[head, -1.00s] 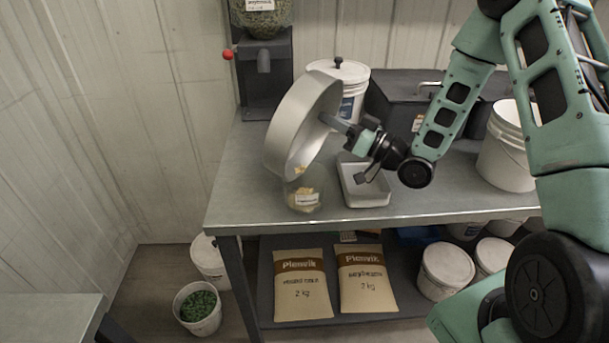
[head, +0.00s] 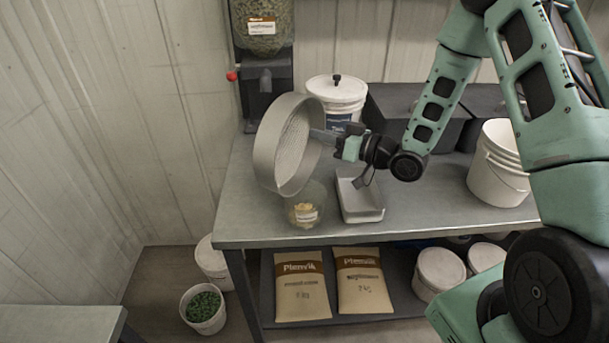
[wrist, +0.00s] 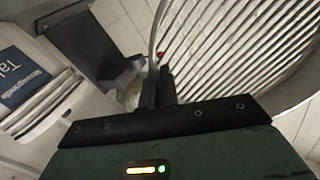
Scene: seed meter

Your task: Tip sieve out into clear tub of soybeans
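The sieve (head: 268,150) is a wide, round metal ring with a mesh bottom. It is tipped steeply on edge above the bench, its lower rim over or just behind the clear tub, and no beans show on the visible mesh. The mesh also fills the upper right of the wrist view (wrist: 235,50). My gripper (head: 332,138) is shut on the sieve's right side; its dark fingers (wrist: 158,92) meet at the rim in the wrist view. The clear tub (head: 318,198) stands upright on the bench with pale yellow soybeans and a white label.
A shallow grey tray (head: 362,214) stands just right of the tub. A lidded white bucket (head: 338,95), a dark case (head: 400,108) and an open white bucket (head: 499,165) are farther right. A seed dispenser (head: 263,85) stands behind. The bench's front edge (head: 400,232) is close.

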